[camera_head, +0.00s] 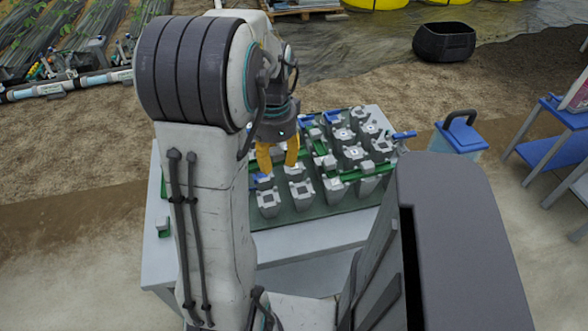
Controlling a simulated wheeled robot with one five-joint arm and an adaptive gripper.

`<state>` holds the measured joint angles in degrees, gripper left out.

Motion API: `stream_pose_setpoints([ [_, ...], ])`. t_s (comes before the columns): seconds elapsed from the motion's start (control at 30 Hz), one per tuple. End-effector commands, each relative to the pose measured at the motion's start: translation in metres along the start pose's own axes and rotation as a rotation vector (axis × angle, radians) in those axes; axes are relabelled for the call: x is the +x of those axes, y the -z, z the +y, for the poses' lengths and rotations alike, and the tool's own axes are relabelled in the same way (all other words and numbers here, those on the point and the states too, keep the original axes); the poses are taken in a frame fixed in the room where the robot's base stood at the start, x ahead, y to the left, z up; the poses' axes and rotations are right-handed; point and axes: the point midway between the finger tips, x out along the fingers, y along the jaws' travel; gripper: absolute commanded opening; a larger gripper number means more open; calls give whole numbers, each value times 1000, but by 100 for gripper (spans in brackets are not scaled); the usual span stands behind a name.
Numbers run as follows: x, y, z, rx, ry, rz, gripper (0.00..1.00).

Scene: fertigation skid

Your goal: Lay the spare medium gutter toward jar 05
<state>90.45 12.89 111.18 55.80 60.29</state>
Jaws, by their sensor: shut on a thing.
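My gripper (278,157), with yellow fingers, points down over the left back part of the jar array. It is shut on what seems to be a gutter, but the held piece is largely hidden by the fingers and my arm. Several grey jars with pale square tops stand in rows on a dark green mat (318,212). Green gutter pieces (347,175) and blue pieces (333,117) lie among the jar tops. A blue piece (265,183) shows just below the fingers; I cannot tell whether it is held. The jar numbers are too small to read, so jar 05 cannot be told apart.
The jars stand on a pale table (310,235) with a bare front strip. A small green and grey piece (163,227) lies at its left edge. A blue lidded container (460,135) is at the right, beside a blue shelf (555,150). My arm hides the table's left middle.

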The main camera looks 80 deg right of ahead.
Motion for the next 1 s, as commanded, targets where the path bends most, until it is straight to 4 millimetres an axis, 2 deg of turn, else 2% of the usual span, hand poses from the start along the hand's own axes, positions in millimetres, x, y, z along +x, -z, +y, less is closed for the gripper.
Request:
stream_pose_setpoints([
  [0.27,5,2,0,119,-1,0,6],
  [0.7,50,51,-56,128,-1,-1,6],
  [1.0,68,72,-79,126,0,0,6],
])
